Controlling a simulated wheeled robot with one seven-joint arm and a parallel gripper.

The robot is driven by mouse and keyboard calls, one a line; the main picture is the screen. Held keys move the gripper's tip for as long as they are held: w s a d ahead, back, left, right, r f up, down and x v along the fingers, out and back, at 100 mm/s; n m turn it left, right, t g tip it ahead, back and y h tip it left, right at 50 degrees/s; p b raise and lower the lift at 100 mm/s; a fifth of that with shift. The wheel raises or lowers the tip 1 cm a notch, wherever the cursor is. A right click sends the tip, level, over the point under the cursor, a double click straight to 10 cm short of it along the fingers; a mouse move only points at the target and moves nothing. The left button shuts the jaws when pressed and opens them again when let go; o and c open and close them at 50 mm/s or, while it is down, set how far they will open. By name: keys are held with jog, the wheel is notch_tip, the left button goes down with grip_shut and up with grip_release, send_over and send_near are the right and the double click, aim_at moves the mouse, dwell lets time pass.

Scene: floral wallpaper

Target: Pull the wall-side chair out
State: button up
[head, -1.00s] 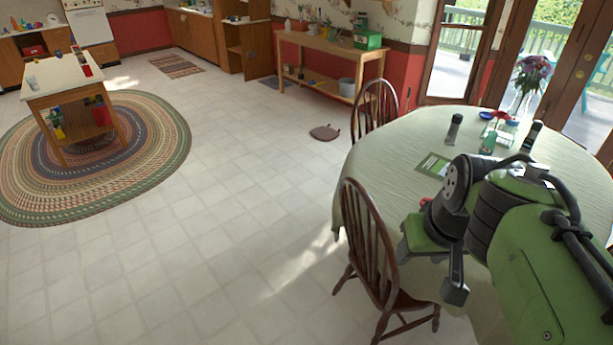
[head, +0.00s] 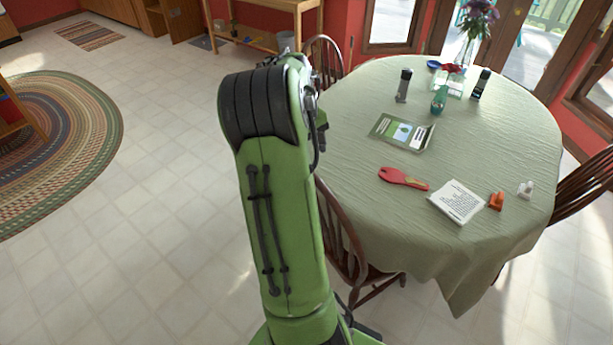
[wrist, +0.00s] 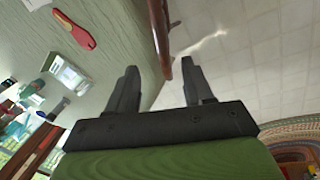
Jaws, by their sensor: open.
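A dark wooden chair (head: 323,62) stands at the table's far left edge, nearest the red wall. A second dark chair (head: 345,235) stands at the table's near left side, partly hidden by my arm. A third chair (head: 586,185) is at the right. The round table (head: 480,130) has a pale green cloth. In the wrist view my gripper (wrist: 160,75) is open and empty. A dark wooden chair part (wrist: 160,35) appears between its fingers in the picture, beside the tablecloth. I cannot tell whether they touch. In the head view my arm hides most of the gripper.
On the table are a red paddle-like item (head: 404,180), a booklet (head: 402,133), a paper (head: 458,202), bottles and a vase of flowers (head: 475,30). A wooden console (head: 262,40) stands by the wall. The tiled floor (head: 165,220) at left is clear; a braided rug (head: 60,140) lies beyond.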

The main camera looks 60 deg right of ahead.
aim_at(318, 181)
jog(key=f, duration=0.4)
jog(key=d+f, duration=0.1)
jog(key=f, duration=0.3)
jog(key=s+d+f+b, duration=0.1)
jog(key=f, duration=0.4)
jog(key=shift+d+f, duration=0.1)
jog(key=shift+d, duration=0.15)
grip_shut()
